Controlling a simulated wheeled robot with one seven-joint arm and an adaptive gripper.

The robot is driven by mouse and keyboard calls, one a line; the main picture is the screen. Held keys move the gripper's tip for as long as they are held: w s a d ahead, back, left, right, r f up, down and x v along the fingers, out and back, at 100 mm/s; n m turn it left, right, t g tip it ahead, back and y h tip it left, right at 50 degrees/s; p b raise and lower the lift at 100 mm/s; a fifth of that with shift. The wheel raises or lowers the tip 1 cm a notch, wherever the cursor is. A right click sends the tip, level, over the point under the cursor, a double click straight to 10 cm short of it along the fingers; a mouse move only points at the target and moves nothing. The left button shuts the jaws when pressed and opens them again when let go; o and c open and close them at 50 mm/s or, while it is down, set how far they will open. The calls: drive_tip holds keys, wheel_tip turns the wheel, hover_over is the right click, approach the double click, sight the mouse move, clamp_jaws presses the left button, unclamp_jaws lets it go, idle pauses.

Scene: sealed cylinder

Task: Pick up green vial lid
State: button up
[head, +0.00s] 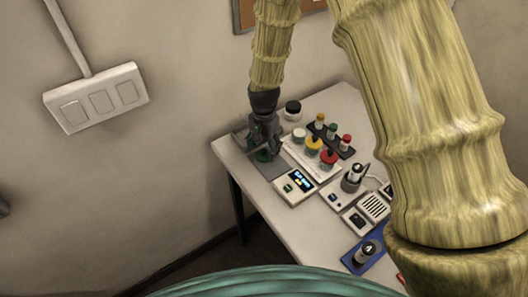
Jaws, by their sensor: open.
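My gripper (264,151) points down at the left end of the table, over a grey plate. It is open. A dark green round thing (265,156) shows at its fingertips, low over the plate; it may be the green vial lid. The fingers partly hide it, and I cannot tell whether they touch it. A small vial with a green cap (332,130) stands in a dark rack to the right, between a yellow-capped and a red-capped vial.
A yellow-lidded jar (314,142) and a red-lidded jar (329,157) stand right of my gripper. A device with a lit display (299,181) sits in front. A black-lidded jar (292,109) stands behind. The table (222,149) meets the wall closely.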

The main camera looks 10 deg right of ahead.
drive_tip(key=shift+s+f, duration=0.35)
drive_tip(key=shift+f, duration=0.3)
drive_tip(key=shift+w+d+f, duration=0.1)
drive_tip(key=shift+w+f, duration=0.15)
drive_tip(key=shift+s+r, duration=0.1)
drive_tip(key=shift+r, duration=0.05)
drive_tip(key=c, duration=0.6)
drive_tip(key=shift+r, duration=0.1)
